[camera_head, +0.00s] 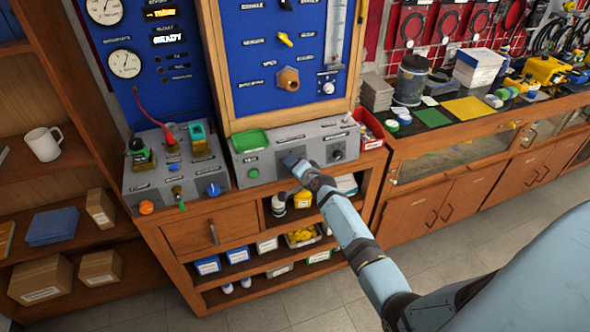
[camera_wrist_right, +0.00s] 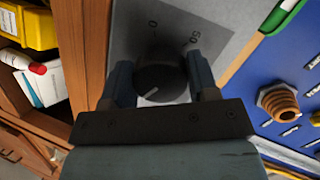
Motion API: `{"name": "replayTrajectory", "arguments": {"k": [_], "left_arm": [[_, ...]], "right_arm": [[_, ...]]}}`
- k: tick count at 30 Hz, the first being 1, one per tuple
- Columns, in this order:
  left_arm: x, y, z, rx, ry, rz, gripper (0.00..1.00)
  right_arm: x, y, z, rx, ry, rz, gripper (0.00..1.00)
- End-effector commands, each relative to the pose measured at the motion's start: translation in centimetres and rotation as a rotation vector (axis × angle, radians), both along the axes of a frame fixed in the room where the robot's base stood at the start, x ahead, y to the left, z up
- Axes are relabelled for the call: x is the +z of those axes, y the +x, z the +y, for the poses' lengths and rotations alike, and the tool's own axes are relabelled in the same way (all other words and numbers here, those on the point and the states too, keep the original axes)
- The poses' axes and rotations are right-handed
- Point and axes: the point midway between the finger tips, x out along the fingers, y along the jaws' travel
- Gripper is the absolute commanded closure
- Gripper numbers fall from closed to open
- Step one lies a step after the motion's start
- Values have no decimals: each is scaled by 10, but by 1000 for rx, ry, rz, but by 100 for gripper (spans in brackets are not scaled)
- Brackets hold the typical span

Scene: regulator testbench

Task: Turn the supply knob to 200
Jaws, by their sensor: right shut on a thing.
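The supply knob (camera_wrist_right: 160,76) is a dark round dial with a white pointer line, on a grey panel face (camera_wrist_right: 195,18) in the right wrist view. Scale marks reading 0 and 50 show beside it. The white line points toward the lower left of that view. My right gripper (camera_head: 291,161) is at the front of the grey control box (camera_head: 318,135), its fingers on either side of the knob and shut on it. In the head view the gripper hides the knob. My left gripper is not in view.
A second dark knob (camera_head: 337,155) and a green button (camera_head: 253,173) flank my right gripper on the same box. A green tray (camera_head: 250,141) lies on top, and a red bin (camera_head: 368,130) stands at its right. Shelves with small boxes are below. Two dial gauges (camera_head: 124,63) hang at left.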

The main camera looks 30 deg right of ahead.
Motion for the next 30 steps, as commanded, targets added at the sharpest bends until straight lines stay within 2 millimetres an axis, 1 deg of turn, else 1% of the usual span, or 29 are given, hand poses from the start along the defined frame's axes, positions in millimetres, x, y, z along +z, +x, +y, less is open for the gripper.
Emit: {"name": "replayTrajectory", "arguments": {"k": [6,20,21,23,24,30], "left_arm": [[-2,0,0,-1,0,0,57],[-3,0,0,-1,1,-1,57],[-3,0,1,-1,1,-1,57],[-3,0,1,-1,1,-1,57],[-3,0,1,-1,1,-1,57],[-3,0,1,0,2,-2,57]], "right_arm": [[-1,0,0,-10,49,-10,69],[-1,0,0,-13,60,-13,69],[-1,0,0,-12,59,-12,39],[-1,0,0,-12,59,-12,25],[-1,0,0,-12,59,-12,20],[0,0,0,-12,57,-14,20]]}}
